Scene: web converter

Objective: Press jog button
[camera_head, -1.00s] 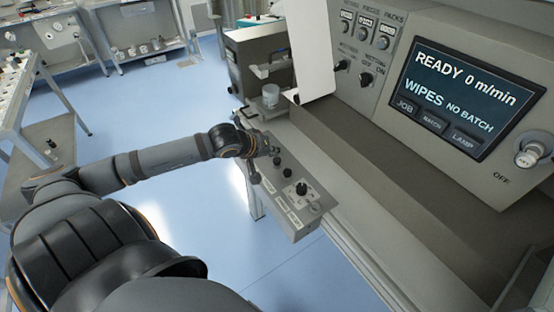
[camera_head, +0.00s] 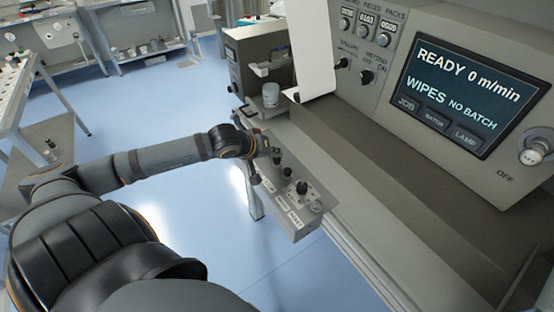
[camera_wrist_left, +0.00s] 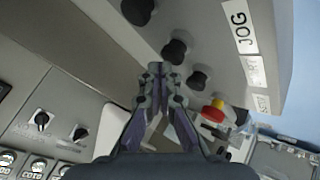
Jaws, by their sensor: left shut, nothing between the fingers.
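A grey control box (camera_head: 300,228) with black knobs sticks out from the machine's front. My left gripper (camera_head: 266,152) is at its far end, with the fingers small and partly hidden in the head view. In the left wrist view the gripper (camera_wrist_left: 156,68) is shut and empty, its tips close to a black button (camera_wrist_left: 175,50). I cannot tell whether they touch. Another black button (camera_wrist_left: 197,80) and a larger black knob (camera_wrist_left: 138,10) are on the same face. The JOG label (camera_wrist_left: 240,27) is on the box's edge; which button it belongs to is unclear. My right gripper is out of view.
A red and yellow button (camera_wrist_left: 214,110) is beyond the fingers. The machine's display (camera_head: 462,95) reads READY 0 m/min, with a rotary switch (camera_head: 533,153) beside it. A white panel (camera_head: 303,45) stands behind the box. Blue floor (camera_head: 190,230) is open to the left.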

